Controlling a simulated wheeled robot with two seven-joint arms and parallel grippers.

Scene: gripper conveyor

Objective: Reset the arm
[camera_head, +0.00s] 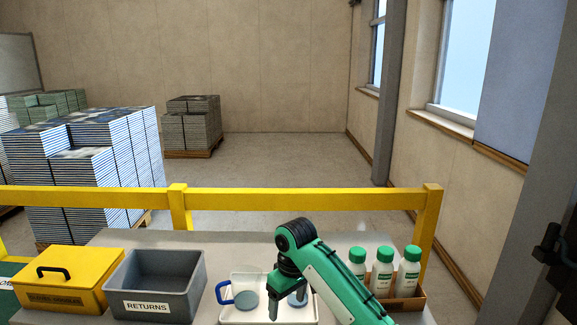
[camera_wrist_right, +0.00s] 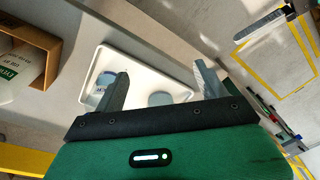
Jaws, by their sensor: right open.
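My right arm, green and black, reaches over the table in the head view. Its gripper (camera_head: 287,300) points down above a white tray (camera_head: 265,318), with its fingers apart and nothing between them. In the right wrist view the gripper (camera_wrist_right: 162,86) also shows open and empty, with the tray (camera_wrist_right: 140,62) beyond its fingers. My left gripper is not in view.
A grey RETURNS bin (camera_head: 152,284) and a yellow lidded box (camera_head: 68,280) stand left of the tray. Several green-capped white bottles (camera_head: 381,271) stand in a brown box (camera_head: 400,303) at right, close to my arm. A yellow rail (camera_head: 300,199) runs behind the table.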

